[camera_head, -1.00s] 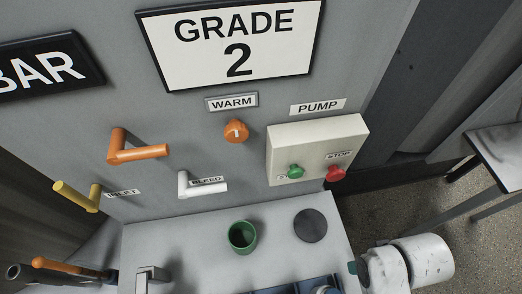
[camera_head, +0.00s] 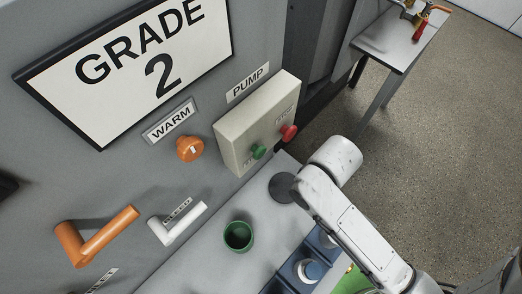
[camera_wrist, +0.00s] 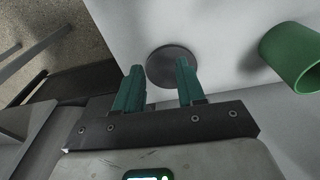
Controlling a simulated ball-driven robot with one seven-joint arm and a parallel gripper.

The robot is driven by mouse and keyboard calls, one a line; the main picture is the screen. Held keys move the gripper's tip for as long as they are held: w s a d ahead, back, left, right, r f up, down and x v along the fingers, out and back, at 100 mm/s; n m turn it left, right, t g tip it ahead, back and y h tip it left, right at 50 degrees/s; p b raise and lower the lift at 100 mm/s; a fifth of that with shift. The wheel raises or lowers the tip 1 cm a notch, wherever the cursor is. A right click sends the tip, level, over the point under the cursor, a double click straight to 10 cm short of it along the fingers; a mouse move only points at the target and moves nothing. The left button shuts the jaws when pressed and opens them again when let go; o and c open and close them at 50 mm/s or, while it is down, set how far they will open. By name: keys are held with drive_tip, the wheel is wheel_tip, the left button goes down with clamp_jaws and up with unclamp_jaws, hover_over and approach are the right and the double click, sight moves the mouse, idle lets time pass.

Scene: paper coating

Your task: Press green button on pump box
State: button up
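The cream pump box (camera_head: 240,130) is mounted on the grey panel under the PUMP label. Its green button (camera_head: 258,152) is on the front face, to the left of the red button (camera_head: 288,132). My gripper (camera_wrist: 160,67) shows in the wrist view with two green fingers apart and nothing between them. It points toward the white counter, with a dark round disc (camera_wrist: 172,66) beyond the fingertips. In the head view my white arm reaches in from the lower right and hides the gripper. The pump box is not clearly seen in the wrist view.
A green cup (camera_head: 239,236) stands on the counter, and it also shows in the wrist view (camera_wrist: 290,55). An orange knob (camera_head: 190,149), an orange lever (camera_head: 97,236) and a white lever (camera_head: 178,222) stick out of the panel. A side table (camera_head: 398,45) stands at upper right.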

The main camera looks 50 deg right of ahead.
clamp_jaws()
idle(1.2)
